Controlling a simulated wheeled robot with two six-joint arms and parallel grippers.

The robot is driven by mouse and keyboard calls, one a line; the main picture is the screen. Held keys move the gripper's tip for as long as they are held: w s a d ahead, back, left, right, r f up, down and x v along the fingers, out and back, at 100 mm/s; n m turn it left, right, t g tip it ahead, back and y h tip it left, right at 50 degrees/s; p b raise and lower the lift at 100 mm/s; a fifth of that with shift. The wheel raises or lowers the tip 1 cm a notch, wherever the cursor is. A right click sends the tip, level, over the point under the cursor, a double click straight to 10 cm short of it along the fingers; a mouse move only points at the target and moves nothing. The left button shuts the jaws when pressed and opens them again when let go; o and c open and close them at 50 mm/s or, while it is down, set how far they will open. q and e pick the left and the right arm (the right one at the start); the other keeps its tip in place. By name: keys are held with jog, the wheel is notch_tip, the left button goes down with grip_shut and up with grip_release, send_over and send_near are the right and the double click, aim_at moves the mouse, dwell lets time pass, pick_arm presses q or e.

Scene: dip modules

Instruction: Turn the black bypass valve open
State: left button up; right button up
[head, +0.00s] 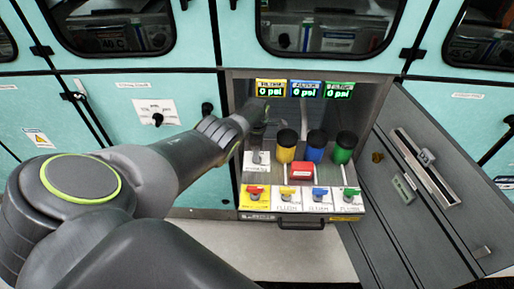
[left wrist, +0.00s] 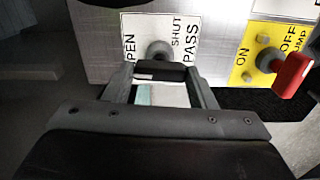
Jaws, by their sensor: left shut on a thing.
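The black bypass valve (left wrist: 160,72) is in the left wrist view, its grey round base on a white label that reads OPEN on the left and SHUT on the right, beside part of the word BYPASS. My left gripper (left wrist: 161,80) is shut on the valve's black handle, with one finger on each side. In the head view my left arm reaches into the open cabinet, and the left gripper (head: 257,130) is above the white bypass label (head: 257,161). The gripper and arm hide most of the valve there. My right gripper is not in view.
A red pump handle (left wrist: 292,75) on a yellow ON/OFF plate is right of the bypass. Yellow (head: 286,146), blue (head: 316,147) and green (head: 344,149) containers, a red block (head: 302,171) and several small front valves crowd the cabinet. Its door (head: 425,190) hangs open at right.

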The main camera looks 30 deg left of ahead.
pick_arm(q)
jog(key=shift+n, duration=0.5)
jog(key=o, duration=1)
jog(key=shift+r+p, duration=0.55)
jog(key=shift+r, duration=0.05)
notch_tip(320, 180, up, 16)
jog(key=p, duration=0.6)
jog(key=shift+r, duration=0.15)
